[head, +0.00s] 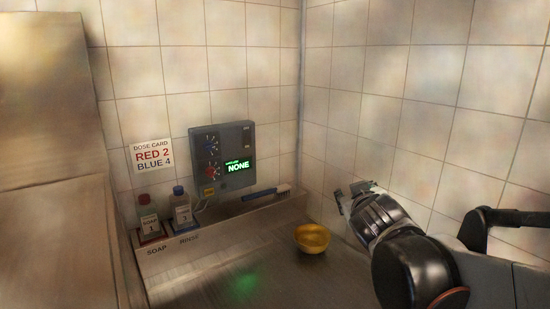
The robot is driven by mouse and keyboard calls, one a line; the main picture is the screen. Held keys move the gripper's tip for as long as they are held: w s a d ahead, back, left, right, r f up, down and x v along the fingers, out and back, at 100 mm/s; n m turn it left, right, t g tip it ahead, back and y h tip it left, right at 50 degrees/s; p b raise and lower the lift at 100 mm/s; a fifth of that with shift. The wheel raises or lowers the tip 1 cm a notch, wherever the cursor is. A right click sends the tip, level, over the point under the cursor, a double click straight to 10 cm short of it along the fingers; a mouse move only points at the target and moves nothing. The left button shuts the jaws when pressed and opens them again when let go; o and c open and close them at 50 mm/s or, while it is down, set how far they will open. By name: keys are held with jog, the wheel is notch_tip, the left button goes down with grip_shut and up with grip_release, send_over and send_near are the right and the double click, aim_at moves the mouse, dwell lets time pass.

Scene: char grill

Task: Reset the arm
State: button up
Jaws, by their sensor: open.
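My gripper (350,193) is at the right of the head view, at the end of my arm, which reaches in from the right edge. It is open and empty, in front of the tiled right wall. It is above and to the right of a yellow bowl (312,239) and apart from it. The finer shape of the fingers is small and partly hidden by the gripper body.
A metal counter (215,285) holds the bowl. On its back ledge stand a soap bottle (149,219), a rinse bottle (182,210) and a brush (262,193). A grey dispenser (223,158) reading NONE and a dose card (152,155) are on the wall.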

jog(key=s+f+g, duration=0.2)
jog(key=s+f, duration=0.2)
jog(key=s, duration=0.4)
jog(key=s+f+m+g+y, duration=0.1)
jog(key=s+f+g, duration=0.1)
jog(key=s+f, duration=0.3)
jog(key=s+f+m+g+y, duration=0.1)
jog(key=s+f+g, duration=0.2)
jog(key=s, duration=0.8)
jog(key=shift+f, duration=0.85)
